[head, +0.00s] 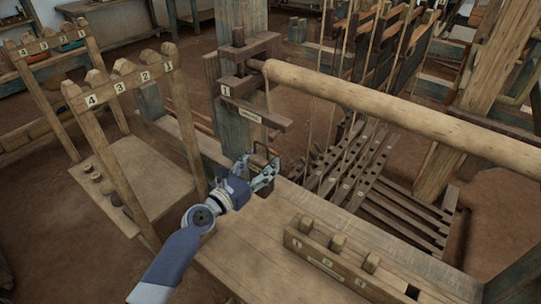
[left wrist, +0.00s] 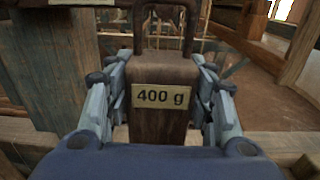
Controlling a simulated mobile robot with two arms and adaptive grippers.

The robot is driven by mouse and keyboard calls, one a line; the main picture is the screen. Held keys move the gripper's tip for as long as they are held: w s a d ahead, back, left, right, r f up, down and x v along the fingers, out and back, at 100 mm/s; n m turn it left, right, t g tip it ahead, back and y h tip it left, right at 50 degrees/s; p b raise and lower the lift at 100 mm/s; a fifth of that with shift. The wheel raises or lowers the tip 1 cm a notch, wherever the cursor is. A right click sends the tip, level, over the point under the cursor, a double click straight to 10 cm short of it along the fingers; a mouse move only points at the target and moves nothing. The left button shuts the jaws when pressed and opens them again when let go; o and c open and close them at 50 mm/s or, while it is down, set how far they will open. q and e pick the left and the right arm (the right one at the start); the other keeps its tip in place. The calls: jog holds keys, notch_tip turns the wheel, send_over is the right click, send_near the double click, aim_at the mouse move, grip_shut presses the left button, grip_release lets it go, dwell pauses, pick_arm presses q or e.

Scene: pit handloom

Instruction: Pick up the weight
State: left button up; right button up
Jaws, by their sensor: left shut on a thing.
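The weight (left wrist: 163,72) is a dark wooden block with a "400 g" label and a dark metal loop on top, upright in the left wrist view. My left gripper (head: 262,167) is shut on it, one finger on each side of the block. In the head view the gripper is by the near wooden beam, below the loom's roller end, and the weight is small and mostly hidden between the fingers. I cannot tell whether its base touches anything. My right gripper is not in view.
A wooden roller (head: 380,105) crosses above, right of the gripper. A block with several pegs (head: 326,262) lies on the bench at front right. A numbered peg rack (head: 130,82) stands at left, over a board (head: 150,170) with small weights. Slatted treadles (head: 360,165) lie beyond the bench.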

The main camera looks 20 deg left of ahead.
pick_arm(q)
jog(key=b+v, duration=0.2)
jog(key=v, duration=1)
jog(key=s+d+r+n+y, duration=0.1)
jog(key=s+d+n+y, duration=0.1)
jog(key=s, duration=0.4)
jog(key=s+d+r+n+t+y, duration=0.1)
jog(key=s+d+n+y, duration=0.1)
jog(key=s, duration=0.5)
jog(key=shift+s+d+r+y, duration=0.15)
jog(key=shift+d+r+y, duration=0.1)
jog(key=shift+d+y, duration=0.55)
jog(key=shift+a, duration=0.2)
